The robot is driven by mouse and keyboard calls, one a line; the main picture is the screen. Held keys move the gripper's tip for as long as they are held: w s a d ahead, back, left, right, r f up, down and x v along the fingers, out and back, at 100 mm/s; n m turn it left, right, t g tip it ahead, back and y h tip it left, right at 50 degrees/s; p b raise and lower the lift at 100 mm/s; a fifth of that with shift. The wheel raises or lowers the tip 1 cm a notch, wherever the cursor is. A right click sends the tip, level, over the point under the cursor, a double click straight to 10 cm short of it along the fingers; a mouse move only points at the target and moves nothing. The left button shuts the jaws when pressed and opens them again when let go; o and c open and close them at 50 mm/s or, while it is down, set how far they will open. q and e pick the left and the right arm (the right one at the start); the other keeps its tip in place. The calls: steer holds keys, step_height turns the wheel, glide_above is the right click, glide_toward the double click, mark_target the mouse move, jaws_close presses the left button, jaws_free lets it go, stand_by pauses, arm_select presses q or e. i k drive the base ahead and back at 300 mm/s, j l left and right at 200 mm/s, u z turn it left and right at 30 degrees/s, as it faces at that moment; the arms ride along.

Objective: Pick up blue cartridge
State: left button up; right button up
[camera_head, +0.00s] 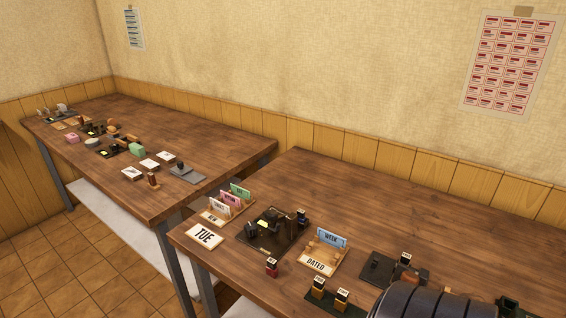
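A small dark, bluish upright piece with a pale top (301,218) stands at the back right corner of the black press (262,240) on the near table. It may be the blue cartridge, but it is too small to be sure. A similar small red piece (272,268) stands in front of the press. Two more with pale labels, one (318,288) and another (342,298), stand on a green base at the front edge. Neither of my grippers shows in the head view.
The back right is clear. A dark ribbed shape hides the front right. The far table (215,145) holds several small items.

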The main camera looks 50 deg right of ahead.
mark_target(302, 213)
steer(key=i+z, duration=0.3)
steer(key=z, duration=0.15)
steer(key=i+j+z, duration=0.25)
steer(key=z, duration=0.2)
steer(key=i+j+z, duration=0.3)
steer(key=z, duration=0.15)
